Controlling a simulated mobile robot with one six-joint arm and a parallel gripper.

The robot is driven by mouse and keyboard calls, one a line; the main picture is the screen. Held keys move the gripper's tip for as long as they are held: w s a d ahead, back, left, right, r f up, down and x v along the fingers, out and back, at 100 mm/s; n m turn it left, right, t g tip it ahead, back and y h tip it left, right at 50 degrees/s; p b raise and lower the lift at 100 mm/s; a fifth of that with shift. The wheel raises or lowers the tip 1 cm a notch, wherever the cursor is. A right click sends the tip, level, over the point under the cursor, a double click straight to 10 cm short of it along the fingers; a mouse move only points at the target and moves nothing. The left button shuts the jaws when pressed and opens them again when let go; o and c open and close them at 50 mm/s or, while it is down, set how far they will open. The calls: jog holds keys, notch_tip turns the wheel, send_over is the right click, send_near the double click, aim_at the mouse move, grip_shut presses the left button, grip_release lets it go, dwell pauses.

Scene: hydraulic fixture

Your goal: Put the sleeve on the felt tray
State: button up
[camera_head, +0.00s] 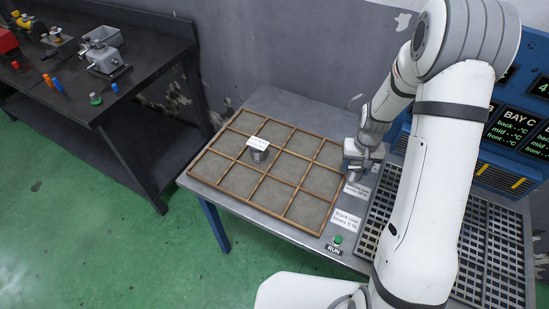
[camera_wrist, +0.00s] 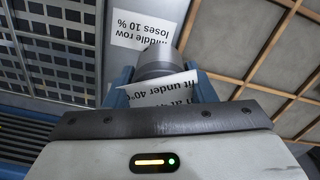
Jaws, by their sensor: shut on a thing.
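The felt tray (camera_head: 228,172) is a wooden-framed grid with grey felt compartments on the metal table. One grey metal piece with a white tag (camera_head: 259,151) stands in one of its compartments. My gripper (camera_head: 355,170) is just right of the tray's right edge, low over the table. In the wrist view my gripper (camera_wrist: 163,88) has its blue fingers shut on a grey cylindrical sleeve (camera_wrist: 154,58). A white tag reading "fit under 40°C" hangs in front of the sleeve and hides part of it. The tray's wooden dividers (camera_wrist: 265,50) show at the right of the wrist view.
Labels (camera_head: 345,220) and a green RUN button (camera_head: 337,239) lie between tray and a dark metal grate (camera_head: 490,255). A blue cabinet with displays (camera_head: 520,130) stands behind the grate. A dark workbench (camera_head: 120,80) with tools is at left. Most tray compartments are empty.

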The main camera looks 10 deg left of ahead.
aim_at(289, 168)
jog(key=shift+w+a, duration=0.2)
jog(key=shift+a, duration=0.05)
jog(key=a, duration=0.2)
jog(key=w+a+r+m+b, duration=0.1)
jog(key=a, duration=0.2)
jog(key=w+a+r+m+b, duration=0.1)
jog(key=a, duration=0.1)
jog(key=shift+w+a, duration=0.1)
jog(key=shift+a, duration=0.25)
jog(key=a+r+m+b, duration=0.3)
jog(key=a+r+m, duration=0.15)
jog(key=a, duration=0.75)
jog(key=shift+n, duration=0.35)
jog(key=shift+s+a+f+p, duration=0.1)
jog(key=shift+f+p, duration=0.05)
jog(key=shift+f, duration=1.4)
jog(key=shift+s+a+f+p, duration=0.1)
jog(key=shift+s+f, duration=0.05)
jog(key=shift+f, duration=1.4)
jog(key=shift+s+a+f+p, duration=0.1)
jog(key=shift+f+p, duration=0.05)
jog(key=shift+f, duration=1.4)
jog(key=o, duration=1.3)
jog(key=shift+r, duration=0.1)
